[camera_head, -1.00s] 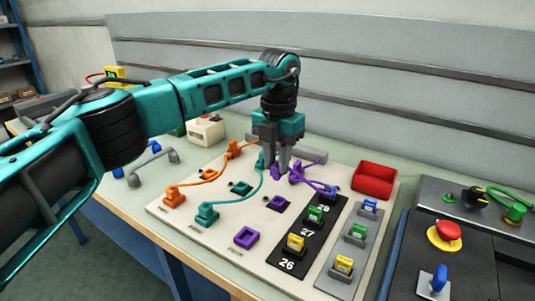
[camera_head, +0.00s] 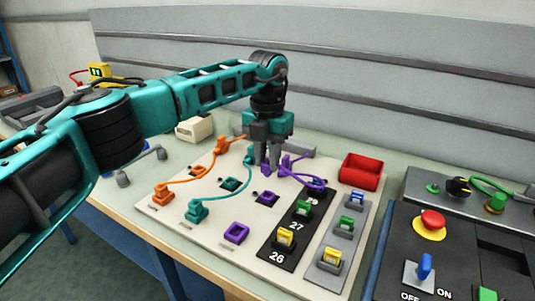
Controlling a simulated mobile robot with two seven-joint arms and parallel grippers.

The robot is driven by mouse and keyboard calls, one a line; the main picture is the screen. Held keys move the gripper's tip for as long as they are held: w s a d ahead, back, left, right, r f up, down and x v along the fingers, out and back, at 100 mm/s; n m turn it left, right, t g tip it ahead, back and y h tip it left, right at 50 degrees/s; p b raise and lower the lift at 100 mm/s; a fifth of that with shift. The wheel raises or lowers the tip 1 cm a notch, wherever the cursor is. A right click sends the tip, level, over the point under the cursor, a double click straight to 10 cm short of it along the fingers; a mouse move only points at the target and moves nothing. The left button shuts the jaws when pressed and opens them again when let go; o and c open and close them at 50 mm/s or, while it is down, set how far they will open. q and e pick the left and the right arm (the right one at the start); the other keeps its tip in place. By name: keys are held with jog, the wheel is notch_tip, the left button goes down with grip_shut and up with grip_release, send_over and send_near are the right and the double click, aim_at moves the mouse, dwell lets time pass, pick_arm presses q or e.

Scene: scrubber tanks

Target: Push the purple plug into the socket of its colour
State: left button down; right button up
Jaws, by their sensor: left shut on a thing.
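My left gripper (camera_head: 268,165) points down over the far part of the pale board (camera_head: 190,227), shut on the purple plug. The fingers mostly hide the plug. Its purple cable (camera_head: 310,181) loops to the right of the fingers, toward the black strip. A square purple socket (camera_head: 236,233) is at the board's near edge, its middle looking empty. Another socket with purple in it (camera_head: 267,198) lies between that one and the gripper. I cannot tell the plug's exact height above the board. My right gripper is not in view.
Orange (camera_head: 162,194) and teal (camera_head: 196,211) connectors with cables are left of the purple sockets. A black strip (camera_head: 268,247) and a grey strip with coloured switches lie right. A red bin (camera_head: 361,172) stands behind, and a control panel (camera_head: 450,200) is far right.

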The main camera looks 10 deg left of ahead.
aim_at(268, 176)
pick_arm(q)
jog(key=shift+f+b, duration=1)
jog(key=shift+f, duration=1.45)
jog(key=shift+p, duration=0.35)
jog(key=shift+f, duration=0.1)
jog(key=shift+f+b, duration=0.6)
jog(key=shift+f, duration=0.3)
jog(key=c, duration=0.8)
grip_release()
jog(key=shift+c, duration=0.2)
jog(key=shift+o, duration=0.4)
jog(key=o, duration=0.4)
